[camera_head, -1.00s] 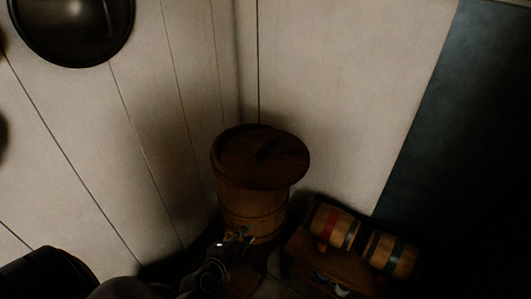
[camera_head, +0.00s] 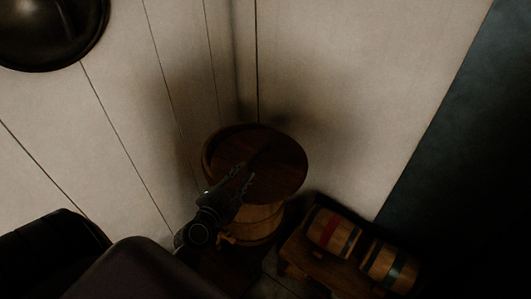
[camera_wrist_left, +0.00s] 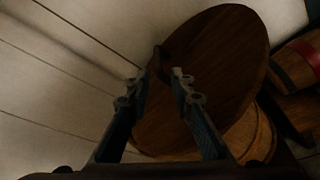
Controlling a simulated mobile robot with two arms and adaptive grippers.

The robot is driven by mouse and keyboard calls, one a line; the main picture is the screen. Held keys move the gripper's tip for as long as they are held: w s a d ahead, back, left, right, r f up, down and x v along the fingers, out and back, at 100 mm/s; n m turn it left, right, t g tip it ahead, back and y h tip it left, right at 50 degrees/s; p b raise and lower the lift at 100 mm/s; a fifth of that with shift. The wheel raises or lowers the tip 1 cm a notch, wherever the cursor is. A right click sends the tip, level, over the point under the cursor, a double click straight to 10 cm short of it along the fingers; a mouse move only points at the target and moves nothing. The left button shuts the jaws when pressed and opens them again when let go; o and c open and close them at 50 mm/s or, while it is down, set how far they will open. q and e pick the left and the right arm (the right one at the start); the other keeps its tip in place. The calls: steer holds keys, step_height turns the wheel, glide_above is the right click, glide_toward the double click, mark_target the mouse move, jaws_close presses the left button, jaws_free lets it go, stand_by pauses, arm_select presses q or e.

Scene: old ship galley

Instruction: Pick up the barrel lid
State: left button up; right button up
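The barrel lid (camera_head: 275,174) is a round dark-brown wooden disc lying on top of the wooden barrel (camera_head: 258,222) in the corner. It sits off-centre and overhangs the barrel on the right. In the left wrist view the lid (camera_wrist_left: 222,62) fills the middle, with a dark raised handle (camera_wrist_left: 160,60) near its upper-left side and the barrel (camera_wrist_left: 252,136) below it. My left gripper (camera_head: 244,176) is over the lid. In the left wrist view its fingers (camera_wrist_left: 159,76) are apart, with bare lid between them and the handle just beyond the tips. I cannot tell whether they touch it. My right gripper is not seen.
White plank walls meet behind the barrel. Two small banded kegs (camera_head: 331,231) (camera_head: 388,266) lie on a low wooden stand (camera_head: 297,259) at the barrel's right. A dark round metal thing (camera_head: 50,30) is at the wall, upper left. The right side is very dark.

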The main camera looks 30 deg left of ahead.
mark_target(259, 151)
arm_select(q)
steer(key=shift+x, duration=1)
steer(key=p+x, duration=0.1)
steer(key=x, duration=0.3)
steer(key=shift+w+r, duration=0.15)
steer(key=shift+w, duration=0.05)
steer(key=shift+w+a, duration=0.1)
steer(key=shift+w, duration=0.2)
steer(key=shift+w+f, duration=0.2)
steer(key=shift+w, duration=0.05)
steer(key=x, duration=0.4)
steer(key=shift+a, duration=0.1)
steer(key=shift+w+a+f, duration=0.1)
steer(key=shift+w, duration=0.3)
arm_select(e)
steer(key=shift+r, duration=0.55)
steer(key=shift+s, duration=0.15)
